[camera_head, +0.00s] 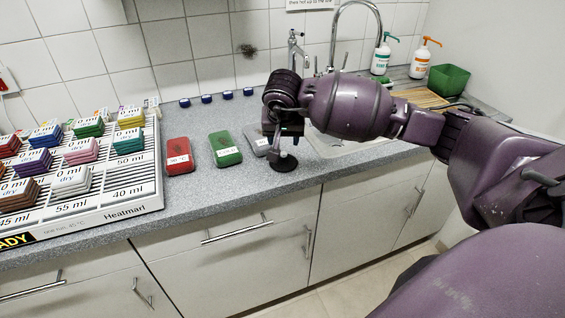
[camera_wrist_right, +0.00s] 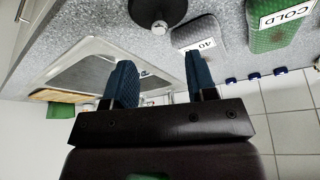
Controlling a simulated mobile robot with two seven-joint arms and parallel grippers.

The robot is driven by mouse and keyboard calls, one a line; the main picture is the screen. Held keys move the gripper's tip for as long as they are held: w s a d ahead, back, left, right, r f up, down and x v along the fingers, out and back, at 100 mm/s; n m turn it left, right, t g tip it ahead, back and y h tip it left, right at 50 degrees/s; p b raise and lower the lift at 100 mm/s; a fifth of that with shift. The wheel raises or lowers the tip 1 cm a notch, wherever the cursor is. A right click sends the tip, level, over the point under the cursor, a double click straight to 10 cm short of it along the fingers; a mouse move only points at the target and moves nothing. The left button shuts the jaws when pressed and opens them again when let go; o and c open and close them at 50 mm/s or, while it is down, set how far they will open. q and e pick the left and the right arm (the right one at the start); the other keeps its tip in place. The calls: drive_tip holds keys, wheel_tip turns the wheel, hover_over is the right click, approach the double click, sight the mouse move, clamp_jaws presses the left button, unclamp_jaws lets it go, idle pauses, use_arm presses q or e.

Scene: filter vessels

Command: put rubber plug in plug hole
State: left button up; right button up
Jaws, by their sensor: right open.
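The black rubber plug (camera_head: 283,164) lies on the grey counter near its front edge, left of the sink (camera_head: 338,149). In the right wrist view the plug (camera_wrist_right: 157,9) shows at the top edge as a dark round disc with a small pale knob, partly cut off. My right gripper (camera_head: 281,138) is above and just behind the plug in the head view. In the wrist view its two blue fingers (camera_wrist_right: 158,72) are apart with nothing between them. The sink basin (camera_wrist_right: 85,68) shows left of the fingers. I cannot make out the plug hole. My left gripper is not in view.
A grey block (camera_head: 256,142), a green block (camera_head: 225,149) and a red block (camera_head: 178,156) lie left of the plug. A labelled rack (camera_head: 110,213) with coloured blocks stands further left. A tap (camera_head: 294,50), soap bottles (camera_head: 420,60) and a green box (camera_head: 448,80) are behind.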

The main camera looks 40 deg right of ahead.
sight(284, 153)
drive_tip(key=shift+x, duration=3.9)
drive_tip(key=shift+s+a+f, duration=0.1)
drive_tip(key=shift+s+a, duration=0.05)
clamp_jaws()
